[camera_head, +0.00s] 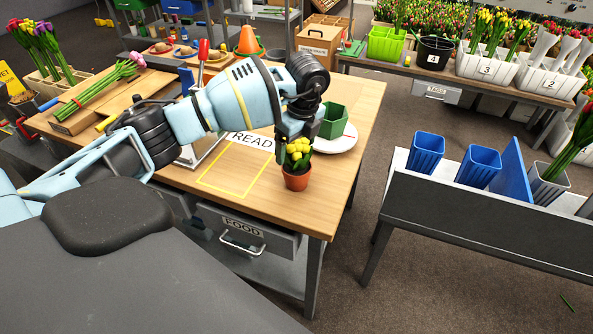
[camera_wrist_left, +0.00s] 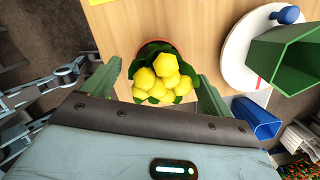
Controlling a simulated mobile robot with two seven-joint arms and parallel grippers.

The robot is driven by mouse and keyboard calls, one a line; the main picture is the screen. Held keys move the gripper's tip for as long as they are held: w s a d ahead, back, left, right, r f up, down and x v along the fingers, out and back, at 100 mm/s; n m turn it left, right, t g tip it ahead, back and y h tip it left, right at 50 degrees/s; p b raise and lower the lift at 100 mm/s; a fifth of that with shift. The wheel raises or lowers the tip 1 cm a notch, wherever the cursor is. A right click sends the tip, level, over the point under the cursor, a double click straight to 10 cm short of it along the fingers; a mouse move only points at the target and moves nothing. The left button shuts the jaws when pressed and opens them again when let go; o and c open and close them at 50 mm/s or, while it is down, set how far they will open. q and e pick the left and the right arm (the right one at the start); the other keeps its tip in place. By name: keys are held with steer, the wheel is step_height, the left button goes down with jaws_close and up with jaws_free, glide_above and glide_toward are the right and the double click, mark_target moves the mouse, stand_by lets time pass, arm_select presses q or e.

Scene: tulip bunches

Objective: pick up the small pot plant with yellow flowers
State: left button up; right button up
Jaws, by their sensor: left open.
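The small pot plant with yellow flowers (camera_head: 297,172) stands upright in a terracotta pot near the front right corner of the wooden table. My left gripper (camera_head: 294,140) is directly above it, pointing down. In the left wrist view the yellow flowers (camera_wrist_left: 162,80) lie between the two green fingers of the open left gripper (camera_wrist_left: 160,92), one finger on each side. Whether a finger touches the leaves I cannot tell. Part of the pot is hidden under the flowers and leaves. My right gripper is not in view.
A green hexagonal pot (camera_head: 333,121) on a white plate (camera_head: 346,141) stands close behind and right of the plant. A yellow-outlined area marked READ (camera_head: 238,170) lies left. Blue buckets (camera_head: 426,154) stand on a separate bench at right, across a floor gap.

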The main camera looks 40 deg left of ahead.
arm_select(q)
steer(key=shift+a+f, duration=0.1)
steer(key=shift+f, duration=0.45)
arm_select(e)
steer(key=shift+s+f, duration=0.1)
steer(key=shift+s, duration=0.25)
arm_select(q)
steer(key=c, duration=1.7)
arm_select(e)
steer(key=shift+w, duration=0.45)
arm_select(q)
steer(key=shift+o, duration=0.2)
